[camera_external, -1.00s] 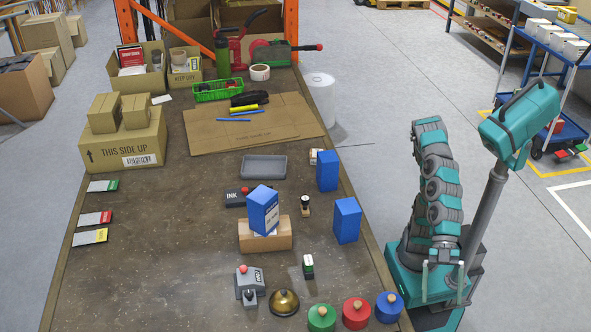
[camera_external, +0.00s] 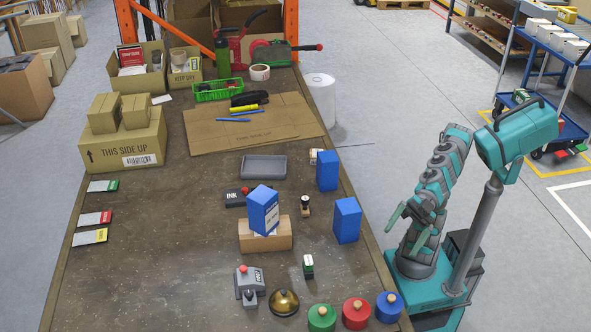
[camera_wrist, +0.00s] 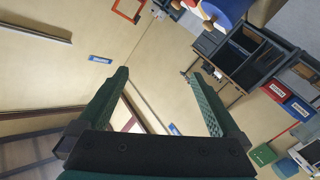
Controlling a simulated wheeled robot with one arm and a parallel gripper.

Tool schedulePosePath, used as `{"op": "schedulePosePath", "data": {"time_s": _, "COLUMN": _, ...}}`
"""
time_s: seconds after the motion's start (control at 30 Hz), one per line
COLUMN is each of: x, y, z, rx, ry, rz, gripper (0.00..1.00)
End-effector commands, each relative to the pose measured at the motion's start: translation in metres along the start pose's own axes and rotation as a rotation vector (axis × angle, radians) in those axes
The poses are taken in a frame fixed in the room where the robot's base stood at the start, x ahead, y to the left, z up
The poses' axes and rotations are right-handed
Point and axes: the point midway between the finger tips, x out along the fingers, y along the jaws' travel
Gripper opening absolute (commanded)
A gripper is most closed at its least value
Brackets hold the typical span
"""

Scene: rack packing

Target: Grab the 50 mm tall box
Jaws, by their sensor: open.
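Three blue boxes are on the table. One blue box (camera_external: 263,210) stands turned on a brown carton (camera_external: 265,238). A second blue box (camera_external: 346,220) stands near the table's right edge. A third blue box (camera_external: 327,171) stands behind the second. I cannot tell which box is 50 mm tall. My gripper (camera_external: 406,229) is beyond the table's right edge, right of the second box and apart from it. In the wrist view my gripper (camera_wrist: 158,76) is open, with nothing between its fingers. None of the blue boxes is clearly visible there.
Red (camera_external: 356,313), green (camera_external: 321,318) and blue (camera_external: 389,307) round knobbed objects line the near right edge. A bell (camera_external: 284,302) and a grey control box (camera_external: 250,284) stand beside them. A grey tray (camera_external: 264,167) lies behind the carton. The table's left middle is mostly clear.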

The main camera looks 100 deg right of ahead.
Motion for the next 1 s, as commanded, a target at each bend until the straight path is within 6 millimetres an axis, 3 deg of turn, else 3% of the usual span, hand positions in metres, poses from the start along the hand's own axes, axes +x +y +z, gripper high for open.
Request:
{"op": "schedulePosePath", "data": {"time_s": 0.27, "x": -0.016, "y": 0.072, "z": 0.047, "rx": 0.164, "ry": -0.162, "rz": 0.244, "gripper": 1.0}}
{"op": "schedulePosePath", "data": {"time_s": 0.53, "x": -0.06, "y": 0.131, "z": 0.103, "rx": 0.394, "ry": -0.336, "rz": 0.522, "gripper": 1.0}}
{"op": "schedulePosePath", "data": {"time_s": 0.63, "x": -0.077, "y": 0.14, "z": 0.12, "rx": 0.48, "ry": -0.388, "rz": 0.604, "gripper": 1.0}}
{"op": "schedulePosePath", "data": {"time_s": 0.8, "x": -0.072, "y": 0.123, "z": 0.148, "rx": 0.634, "ry": -0.472, "rz": 0.589, "gripper": 1.0}}
{"op": "schedulePosePath", "data": {"time_s": 1.0, "x": -0.069, "y": 0.118, "z": 0.159, "rx": 0.683, "ry": -0.501, "rz": 0.589, "gripper": 1.0}}
